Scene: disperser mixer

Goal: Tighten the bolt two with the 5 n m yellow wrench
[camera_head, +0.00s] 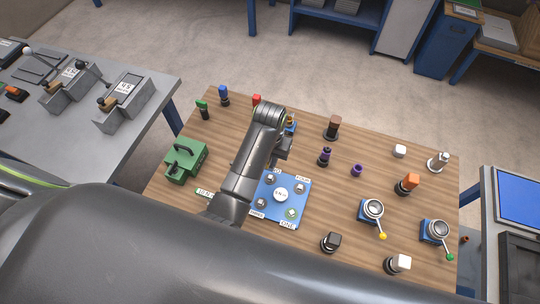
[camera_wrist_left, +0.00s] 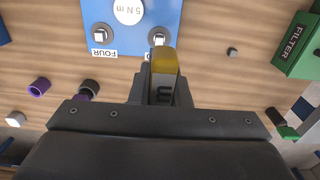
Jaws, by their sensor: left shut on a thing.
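My left gripper (camera_head: 284,152) hangs over the far edge of the blue plate (camera_head: 270,212), shut on a yellow-topped wrench (camera_wrist_left: 164,60) with a dark character on its side. In the left wrist view the wrench's yellow end is beside a bolt (camera_wrist_left: 158,36) on the plate. I cannot tell if they touch. That bolt's label is mostly hidden by the wrench. A bolt labelled FOUR (camera_wrist_left: 102,34) is to its left. The plate's round disc reads 5 N m (camera_wrist_left: 128,10). In the head view a bolt (camera_head: 291,212) stands by the ONE label. My right gripper is not in view.
A green box labelled FILTER (camera_head: 186,161) stands left of the plate. Several coloured-top tools stand around, such as an orange one (camera_head: 408,183) and a brown one (camera_head: 333,125). Two blue dial units (camera_head: 372,212) (camera_head: 436,232) are at the right. Bare wood lies between them.

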